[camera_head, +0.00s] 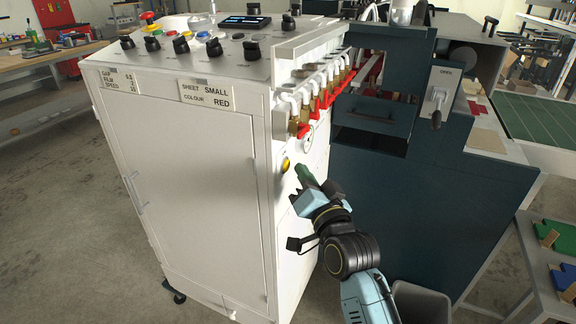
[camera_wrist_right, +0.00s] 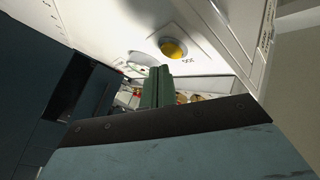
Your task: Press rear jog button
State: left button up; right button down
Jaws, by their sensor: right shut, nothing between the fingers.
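The jog button is a round yellow button (camera_head: 285,164) on the narrow side of the white cabinet, below the row of valves. In the right wrist view the yellow button (camera_wrist_right: 173,48) sits on a white panel, beyond the fingertips, with small lettering beside it. My right gripper (camera_head: 301,172) is shut and empty, its green fingers pointing up toward the cabinet side, a little right of and below the button. The shut fingers (camera_wrist_right: 157,86) also show in the right wrist view, with a visible gap to the button. My left gripper is not in view.
The white cabinet (camera_head: 185,190) has knobs and coloured buttons on top. Red-handled valves (camera_head: 318,97) stick out above the button. A dark blue machine (camera_head: 400,190) stands close on the right of my right arm. A grey bin (camera_head: 420,302) is below.

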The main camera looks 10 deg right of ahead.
jog(key=shift+a, duration=0.1)
dwell(0.3)
jog(key=shift+w+a+p, duration=0.2)
jog(key=shift+a+p, duration=0.05)
jog(key=shift+p, duration=0.05)
jog(key=shift+w+a, duration=0.25)
jog(key=shift+a, duration=0.1)
dwell(0.7)
dwell(0.3)
jog(key=shift+s+d+p, duration=0.45)
jog(key=shift+d+p, duration=0.2)
jog(key=shift+d, duration=0.05)
